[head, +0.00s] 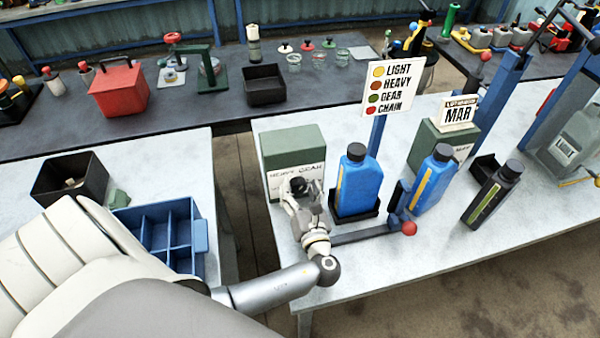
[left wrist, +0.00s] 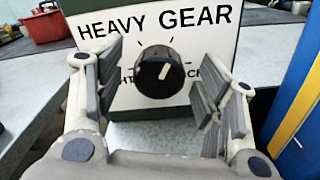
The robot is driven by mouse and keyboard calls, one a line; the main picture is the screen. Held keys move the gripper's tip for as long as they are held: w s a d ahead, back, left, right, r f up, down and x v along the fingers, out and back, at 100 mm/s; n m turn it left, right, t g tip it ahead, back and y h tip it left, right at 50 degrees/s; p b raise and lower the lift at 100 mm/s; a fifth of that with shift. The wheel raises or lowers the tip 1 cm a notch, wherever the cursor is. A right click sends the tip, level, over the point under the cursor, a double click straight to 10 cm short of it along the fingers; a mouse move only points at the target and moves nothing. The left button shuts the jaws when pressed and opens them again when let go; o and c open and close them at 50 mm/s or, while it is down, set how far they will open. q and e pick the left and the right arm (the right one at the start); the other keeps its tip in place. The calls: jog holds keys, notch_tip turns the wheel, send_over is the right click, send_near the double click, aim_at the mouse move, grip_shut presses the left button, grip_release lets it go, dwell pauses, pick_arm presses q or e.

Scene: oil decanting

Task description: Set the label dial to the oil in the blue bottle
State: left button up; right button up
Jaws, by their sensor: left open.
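The label dial is a black knob (left wrist: 160,72) with a white pointer on a white panel (left wrist: 215,45), tilted up and right, towards GEAR. HEAVY and GEAR show above; the lower words are partly hidden by the fingers and knob. The panel is on a green box (head: 292,146). My left gripper (head: 300,188) is in front of it, open; in the left wrist view its fingers (left wrist: 156,88) are either side of the knob, with visible gaps. A blue bottle (head: 366,186) with a yellow stripe stands right of the box; another blue bottle (head: 436,180) stands further right.
A sign (head: 390,88) pairs yellow with LIGHT, brown with HEAVY, green with GEAR, red with CHAIN. A red-ended lever (head: 408,228) lies before the bottles. A dark bottle (head: 492,195) stands right. A blue divided tray (head: 200,232) is left.

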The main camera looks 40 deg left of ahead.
pick_arm(q)
jog(key=c, duration=1)
pick_arm(e)
jog(key=shift+s+d, duration=0.25)
jog(key=shift+d, duration=0.1)
jog(key=shift+f, duration=0.1)
